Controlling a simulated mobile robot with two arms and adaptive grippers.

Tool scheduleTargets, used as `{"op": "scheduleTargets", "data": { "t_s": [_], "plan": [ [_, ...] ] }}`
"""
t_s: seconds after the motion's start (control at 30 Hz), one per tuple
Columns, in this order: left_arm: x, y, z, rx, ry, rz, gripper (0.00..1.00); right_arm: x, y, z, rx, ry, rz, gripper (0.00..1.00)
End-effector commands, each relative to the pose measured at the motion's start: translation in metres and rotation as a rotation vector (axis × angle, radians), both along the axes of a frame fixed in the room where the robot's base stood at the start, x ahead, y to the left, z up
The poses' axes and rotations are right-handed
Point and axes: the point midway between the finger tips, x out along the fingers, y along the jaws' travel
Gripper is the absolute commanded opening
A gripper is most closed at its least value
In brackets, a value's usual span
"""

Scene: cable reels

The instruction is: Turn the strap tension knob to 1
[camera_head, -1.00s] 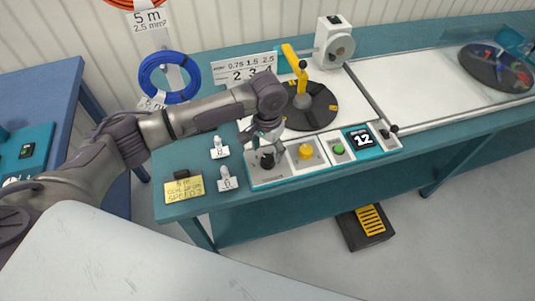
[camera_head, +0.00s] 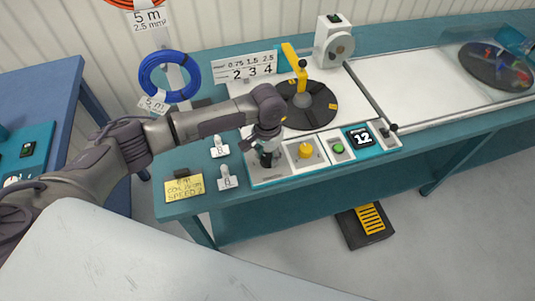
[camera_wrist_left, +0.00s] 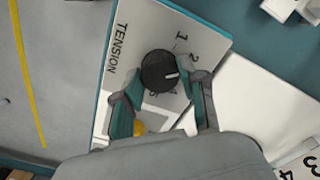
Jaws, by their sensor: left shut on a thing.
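The strap tension knob (camera_wrist_left: 159,71) is black and round with a white pointer line, on a pale panel (camera_wrist_left: 133,40) marked TENSION. Its pointer points right in the wrist view, a little below the printed 2; the 1 is above the 2. Lower figures are partly hidden by the knob and fingers. My left gripper (camera_wrist_left: 165,97) has a finger on each side of the knob and is shut on it. In the head view my left gripper (camera_head: 265,153) is at the left end of the control panel, largely covering the knob. My right gripper is not in view.
Behind is a black reel disc (camera_head: 318,109) with a yellow arm (camera_head: 292,60).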

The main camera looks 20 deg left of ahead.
Motion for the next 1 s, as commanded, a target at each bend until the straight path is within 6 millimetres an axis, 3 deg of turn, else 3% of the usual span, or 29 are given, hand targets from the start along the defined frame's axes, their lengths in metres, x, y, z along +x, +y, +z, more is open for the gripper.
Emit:
{"op": "scheduleTargets", "data": {
  "t_s": [0.27, 0.7, 1.0],
  "plan": [
    [0.000, 0.000, 0.003, -0.001, 0.001, 0.041, 0.07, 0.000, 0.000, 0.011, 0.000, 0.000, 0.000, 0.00],
    [-0.001, -0.001, 0.007, -0.002, 0.005, 0.346, 0.07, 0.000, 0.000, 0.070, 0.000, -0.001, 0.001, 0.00],
    [-0.001, -0.001, 0.004, 0.000, 0.003, 0.564, 0.07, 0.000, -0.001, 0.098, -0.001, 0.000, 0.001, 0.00]
  ]
}}
